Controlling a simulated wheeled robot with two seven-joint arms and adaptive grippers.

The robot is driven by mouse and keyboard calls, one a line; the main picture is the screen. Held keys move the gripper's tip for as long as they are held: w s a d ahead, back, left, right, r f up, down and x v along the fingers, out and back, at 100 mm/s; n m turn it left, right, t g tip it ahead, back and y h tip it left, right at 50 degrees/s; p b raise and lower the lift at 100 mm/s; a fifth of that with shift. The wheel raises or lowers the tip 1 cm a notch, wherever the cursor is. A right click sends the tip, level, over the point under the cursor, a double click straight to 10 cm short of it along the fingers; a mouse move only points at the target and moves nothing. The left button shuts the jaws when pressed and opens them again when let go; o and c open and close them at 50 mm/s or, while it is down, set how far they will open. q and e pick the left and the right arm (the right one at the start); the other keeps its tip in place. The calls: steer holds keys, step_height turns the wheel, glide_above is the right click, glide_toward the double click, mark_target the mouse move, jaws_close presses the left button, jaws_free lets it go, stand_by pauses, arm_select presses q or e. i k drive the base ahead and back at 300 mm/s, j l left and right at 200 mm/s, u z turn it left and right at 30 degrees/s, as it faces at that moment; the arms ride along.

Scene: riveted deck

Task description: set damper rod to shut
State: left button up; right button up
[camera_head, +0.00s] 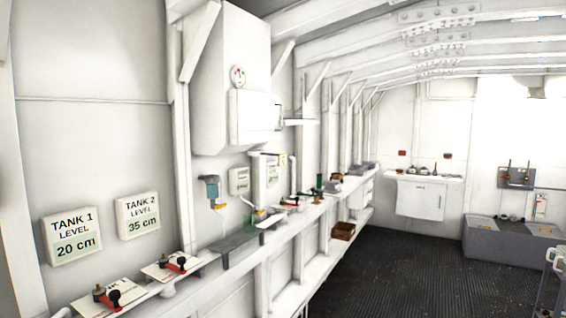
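I cannot make out for certain which thing is the damper rod. On the far right, a dark grey wall panel (517,178) carries thin upright rods, too small to tell their setting. On the near left shelf, two white plates bear red-and-black handles, the nearer handle (110,297) and the farther handle (175,264). Neither of my grippers is in view.
A long wall shelf (222,250) runs along the left. Two signs read Tank 1 level 20 cm (71,236) and Tank 2 level 35 cm (138,215). A white boiler-like cabinet (228,80) hangs above. A grey bench (510,242) stands right; the dark floor (420,275) is clear.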

mark_target(282, 158)
steer(key=u, duration=0.35)
steer(key=i+l+u, duration=0.4)
steer(key=l, duration=0.2)
steer(key=i+l+u, duration=0.1)
steer(key=l+u, duration=0.15)
steer(key=i+l+u, duration=0.2)
steer(key=l, duration=0.2)
steer(key=k, duration=0.05)
